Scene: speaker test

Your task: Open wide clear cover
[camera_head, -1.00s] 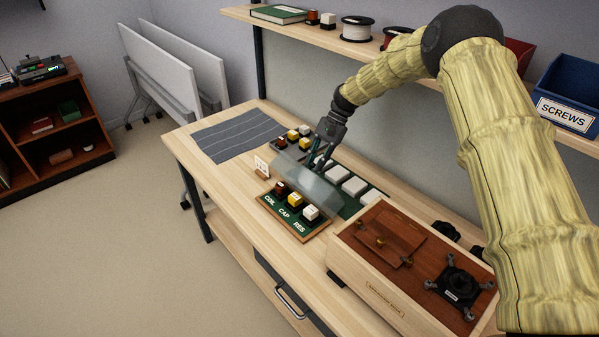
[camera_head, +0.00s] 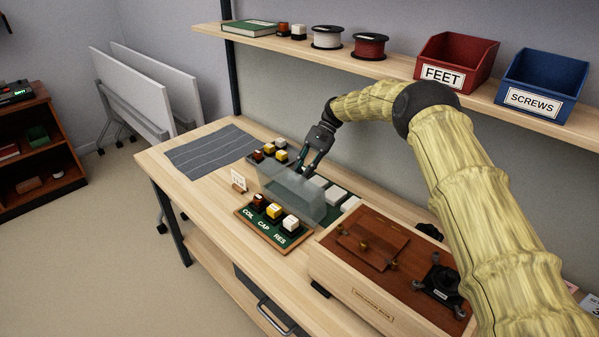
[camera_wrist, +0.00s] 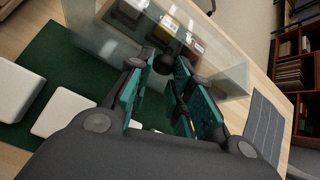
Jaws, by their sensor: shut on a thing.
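The wide clear cover (camera_head: 300,199) is a see-through panel standing tilted over the green board behind the labelled tray; its exact angle is hard to tell. In the wrist view the clear cover (camera_wrist: 225,68) spans the upper middle. My gripper (camera_head: 304,170) is at the cover's upper edge, on its back side. In the wrist view my gripper (camera_wrist: 168,72) has its teal-padded fingers close around a small dark part at the cover, and the exact contact is partly hidden by the fingers.
A green tray (camera_head: 247,228) marked COIL, CAP, RES holds small blocks in front of the cover. White blocks (camera_head: 336,195) sit behind it. A wooden box (camera_head: 345,283) stands to the right. A grey striped mat (camera_head: 210,151) lies left. A shelf (camera_head: 290,47) with bins hangs above.

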